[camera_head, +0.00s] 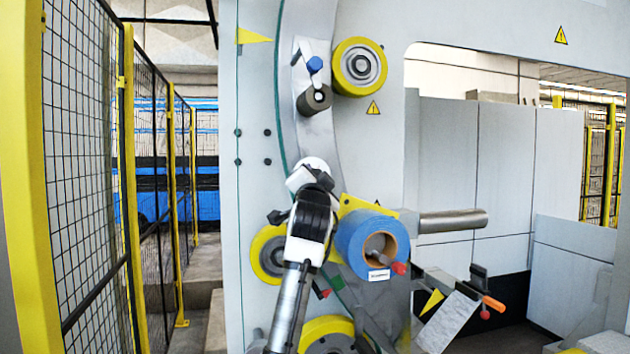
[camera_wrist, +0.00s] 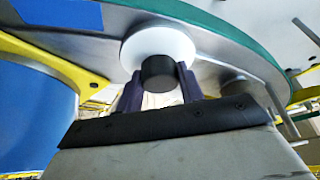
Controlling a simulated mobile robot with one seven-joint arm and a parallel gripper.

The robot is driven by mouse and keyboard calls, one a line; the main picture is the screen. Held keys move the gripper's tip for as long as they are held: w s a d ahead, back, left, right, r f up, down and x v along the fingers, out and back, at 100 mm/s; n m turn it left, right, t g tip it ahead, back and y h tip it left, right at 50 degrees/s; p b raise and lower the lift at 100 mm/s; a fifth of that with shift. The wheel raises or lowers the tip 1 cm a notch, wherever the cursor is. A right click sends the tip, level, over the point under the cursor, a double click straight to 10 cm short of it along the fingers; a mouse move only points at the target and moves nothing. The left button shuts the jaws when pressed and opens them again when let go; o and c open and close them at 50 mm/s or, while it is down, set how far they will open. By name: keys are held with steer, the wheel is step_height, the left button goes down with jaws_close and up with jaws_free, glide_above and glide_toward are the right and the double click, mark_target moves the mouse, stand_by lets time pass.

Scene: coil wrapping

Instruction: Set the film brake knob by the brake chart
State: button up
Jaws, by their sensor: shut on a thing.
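The film brake knob (camera_wrist: 159,74) is a short black cylinder in front of a round white disc (camera_wrist: 150,42) in the wrist view. The white disc also shows in the head view (camera_head: 317,166), just above my gripper (camera_head: 310,192), which hides the knob there. In the wrist view my gripper (camera_wrist: 160,84) has one dark finger on each side of the knob and is shut on it. No scale marks or pointer can be read on the disc. I cannot make out a brake chart in either view.
A blue film roll (camera_head: 360,236) with a small white label sits right of my gripper. A grey bar (camera_head: 452,221) sticks out to its right. Yellow-rimmed rollers (camera_head: 345,52) are above and below. A curved grey ring (camera_head: 328,130) passes behind. A yellow mesh fence (camera_head: 128,150) stands left.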

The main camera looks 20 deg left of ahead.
steer(key=m+h, duration=0.1)
steer(key=m, duration=0.2)
steer(key=m+g+h, duration=0.1)
steer(key=m, duration=0.3)
steer(key=shift+r, duration=0.1)
steer(key=shift+m+g, duration=0.3)
steer(key=o, duration=1)
steer(key=shift+s, duration=0.1)
steer(key=b+v, duration=0.6)
steer(key=v, duration=0.7)
steer(key=shift+s+a, duration=0.1)
steer(key=shift+s, duration=0.3)
